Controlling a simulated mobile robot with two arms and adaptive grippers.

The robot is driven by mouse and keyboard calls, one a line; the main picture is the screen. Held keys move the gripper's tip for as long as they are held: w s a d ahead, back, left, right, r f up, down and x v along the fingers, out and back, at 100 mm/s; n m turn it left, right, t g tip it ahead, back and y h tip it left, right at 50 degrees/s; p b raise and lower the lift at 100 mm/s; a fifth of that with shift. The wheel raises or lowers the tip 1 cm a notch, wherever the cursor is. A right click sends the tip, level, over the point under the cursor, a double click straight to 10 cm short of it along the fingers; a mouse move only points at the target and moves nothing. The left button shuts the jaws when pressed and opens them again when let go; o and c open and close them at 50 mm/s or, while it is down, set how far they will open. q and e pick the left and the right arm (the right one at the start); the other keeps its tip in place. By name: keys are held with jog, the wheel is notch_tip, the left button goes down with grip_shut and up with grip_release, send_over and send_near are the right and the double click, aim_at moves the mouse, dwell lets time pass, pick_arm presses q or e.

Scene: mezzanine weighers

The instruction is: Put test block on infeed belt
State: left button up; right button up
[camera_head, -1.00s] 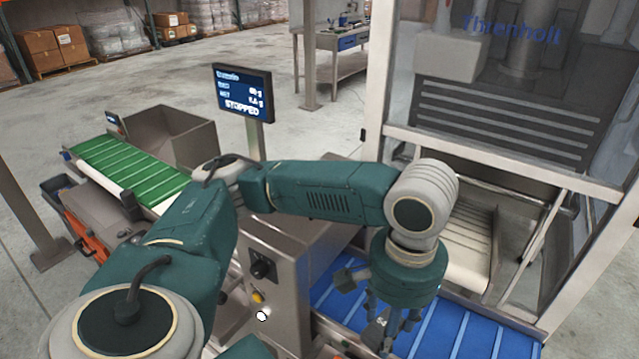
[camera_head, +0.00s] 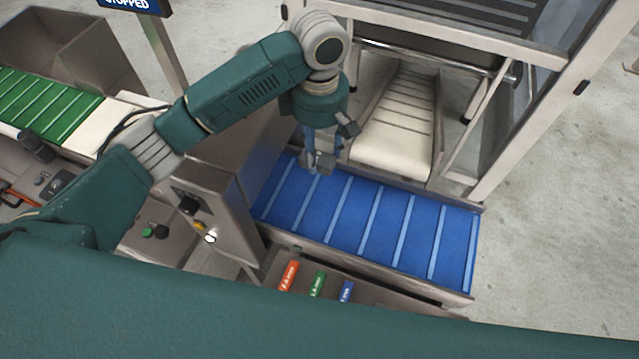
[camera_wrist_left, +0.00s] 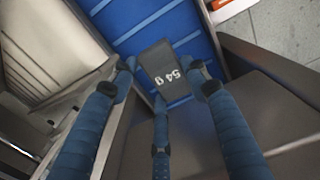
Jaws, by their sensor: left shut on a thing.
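The test block (camera_wrist_left: 163,72) is a small dark block with "54 g" in white on its face. In the left wrist view it sits between the fingers of my left gripper (camera_wrist_left: 165,85), which is shut on it. In the head view my left gripper (camera_head: 318,162) points down over the far left part of the blue ribbed belt (camera_head: 385,228). The block is hard to make out there among the fingertips. The blue belt also shows behind the block in the left wrist view (camera_wrist_left: 185,35). I cannot tell the block's exact height above it. My right gripper is out of view.
A pale chute (camera_head: 393,150) meets the belt's back edge beside my gripper. A steel control cabinet (camera_head: 215,205) stands to the left. Red (camera_head: 289,275), green (camera_head: 317,285) and blue (camera_head: 346,291) labelled pieces lie in front. The belt's right part is clear.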

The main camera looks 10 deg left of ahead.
pick_arm(q)
notch_tip(320, 180, down, 12)
jog(key=p, duration=0.1)
jog(key=shift+s+f+p, duration=0.25)
jog(key=shift+s+p, duration=0.15)
notch_tip(320, 180, down, 2)
jog(key=shift+f, duration=0.35)
notch_tip(320, 180, down, 4)
jog(key=shift+a+r, duration=0.1)
jog(key=shift+r, duration=0.15)
jog(key=shift+f, duration=0.2)
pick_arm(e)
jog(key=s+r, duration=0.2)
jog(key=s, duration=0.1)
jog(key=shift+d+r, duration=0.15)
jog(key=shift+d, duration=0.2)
pick_arm(q)
jog(key=shift+f, duration=0.15)
